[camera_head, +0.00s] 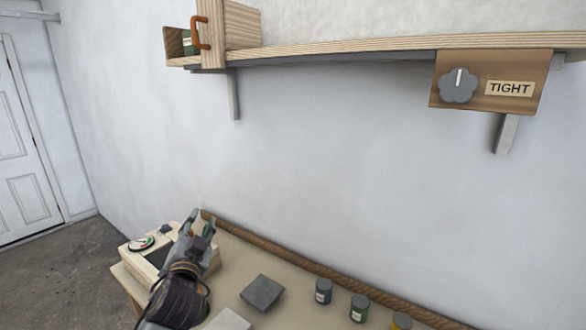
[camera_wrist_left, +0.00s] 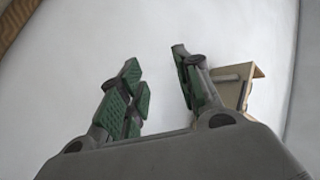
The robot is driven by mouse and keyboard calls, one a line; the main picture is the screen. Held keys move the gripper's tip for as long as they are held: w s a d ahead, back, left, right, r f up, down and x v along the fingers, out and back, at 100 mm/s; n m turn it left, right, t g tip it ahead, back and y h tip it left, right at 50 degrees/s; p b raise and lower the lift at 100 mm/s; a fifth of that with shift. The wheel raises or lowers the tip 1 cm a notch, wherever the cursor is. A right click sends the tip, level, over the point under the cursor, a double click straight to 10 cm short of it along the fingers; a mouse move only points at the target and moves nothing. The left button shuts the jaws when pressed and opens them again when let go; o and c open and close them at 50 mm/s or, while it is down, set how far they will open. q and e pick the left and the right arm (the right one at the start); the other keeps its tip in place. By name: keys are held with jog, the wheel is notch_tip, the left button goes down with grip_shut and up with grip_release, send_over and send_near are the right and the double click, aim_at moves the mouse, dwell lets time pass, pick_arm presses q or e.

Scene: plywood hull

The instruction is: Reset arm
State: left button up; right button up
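My left gripper (camera_head: 202,222) is at the lower left in the head view, pointing up toward the wall above the back of the workbench (camera_head: 232,262). In the left wrist view its two green-padded fingers (camera_wrist_left: 157,88) stand apart with nothing between them. In the head view it overlaps a pale wooden box with a dial (camera_head: 142,243), so part of that box is hidden. I cannot tell whether they touch. My right gripper is in neither view.
A grey square block (camera_head: 262,292) and several small cans, one of them dark green (camera_head: 359,307), are on the bench. Above is a wall shelf (camera_head: 350,45) with a knob (camera_head: 458,85) and a sign reading TIGHT (camera_head: 509,89). The wall between shelf and bench is bare.

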pick_arm(q)
jog(key=s+f+n+g, duration=0.1)
jog(key=s+f+g, duration=0.15)
jog(key=f, duration=0.45)
jog(key=s+a+f+n+g, duration=0.1)
jog(key=s+f+g, duration=0.1)
jog(key=s+f, duration=0.3)
jog(key=s+f+n+g, duration=0.1)
jog(key=s+f+g, duration=0.15)
jog(key=f, duration=0.55)
jog(key=s+d+f+n+g+h, duration=0.15)
jog(key=s+f+g, duration=0.25)
jog(key=s+f, duration=0.45)
jog(key=s+d+f+m+g+h, duration=0.15)
jog(key=s+f+g, duration=0.35)
jog(key=s, duration=0.6)
notch_tip(320, 180, down, 33)
jog(key=s, duration=0.3)
jog(key=s+a+f+g, duration=0.1)
jog(key=s+a+f, duration=0.1)
jog(key=s+f, duration=0.7)
jog(key=s+a+f+g, duration=0.1)
jog(key=s+a+f, duration=0.1)
jog(key=s+f, duration=0.8)
jog(key=s, duration=0.2)
jog(key=shift+s+n, duration=0.3)
jog(key=shift+s, duration=0.05)
